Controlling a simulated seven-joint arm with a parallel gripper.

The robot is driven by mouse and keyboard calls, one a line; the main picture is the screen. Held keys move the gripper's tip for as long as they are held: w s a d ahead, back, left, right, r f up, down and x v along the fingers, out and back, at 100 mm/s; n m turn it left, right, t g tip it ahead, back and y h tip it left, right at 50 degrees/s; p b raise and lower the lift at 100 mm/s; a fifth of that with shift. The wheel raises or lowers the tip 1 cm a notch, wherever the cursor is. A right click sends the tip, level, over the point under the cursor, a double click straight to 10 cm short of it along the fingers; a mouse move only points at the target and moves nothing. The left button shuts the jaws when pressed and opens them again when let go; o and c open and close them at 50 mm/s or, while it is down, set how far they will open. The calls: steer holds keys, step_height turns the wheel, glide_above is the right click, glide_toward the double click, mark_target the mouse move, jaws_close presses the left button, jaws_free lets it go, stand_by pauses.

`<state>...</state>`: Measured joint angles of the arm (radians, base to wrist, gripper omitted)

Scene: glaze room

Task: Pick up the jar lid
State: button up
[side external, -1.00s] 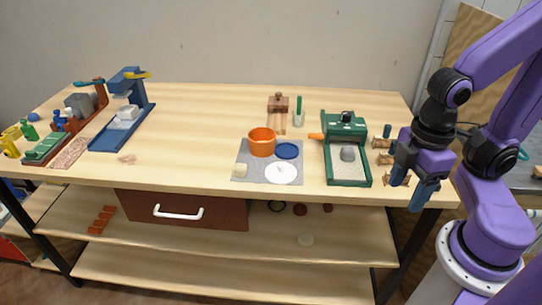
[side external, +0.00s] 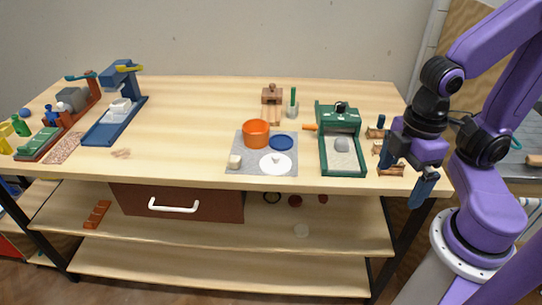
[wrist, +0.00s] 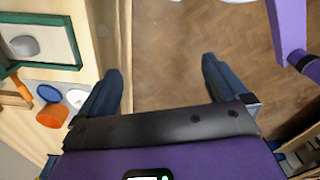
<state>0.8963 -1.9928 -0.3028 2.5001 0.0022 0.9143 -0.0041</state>
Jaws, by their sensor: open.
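A white round lid with a small knob (side external: 276,163) lies on a grey mat (side external: 245,147) near the front edge of the table. A flat blue disc (side external: 281,142) lies behind it, and an orange round pot (side external: 256,134) stands at the back of the mat. I cannot tell for sure which disc belongs to a jar. My gripper (side external: 404,178) is open and empty at the table's right front corner, well right of the lid. In the wrist view, my open fingers (wrist: 162,70) have floor between them, and the white lid (wrist: 77,97) is partly hidden by the left finger.
A green tray-like device (side external: 325,150) stands between the mat and my gripper. Small wooden pieces (side external: 390,169) lie beside my gripper. A blue press (side external: 120,105) stands far left. The table's middle left is clear.

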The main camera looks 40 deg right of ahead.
steer(key=w+a+r+n, duration=0.1)
steer(key=w+a, duration=0.2)
steer(key=w, duration=0.4)
steer(key=n+y, duration=0.1)
steer(key=n, duration=0.3)
glide_above(277, 155)
steer(key=d, duration=0.1)
step_height(277, 155, down, 11)
steer(key=shift+d+f, duration=0.1)
steer(key=shift+f, duration=0.1)
steer(key=shift+a+f, duration=0.25)
steer(key=shift+f, duration=0.6)
steer(key=shift+a+f, duration=0.2)
steer(key=shift+f, duration=0.7)
steer(key=shift+a+f, duration=0.25)
steer(key=shift+f, duration=0.6)
steer(key=c, duration=0.7)
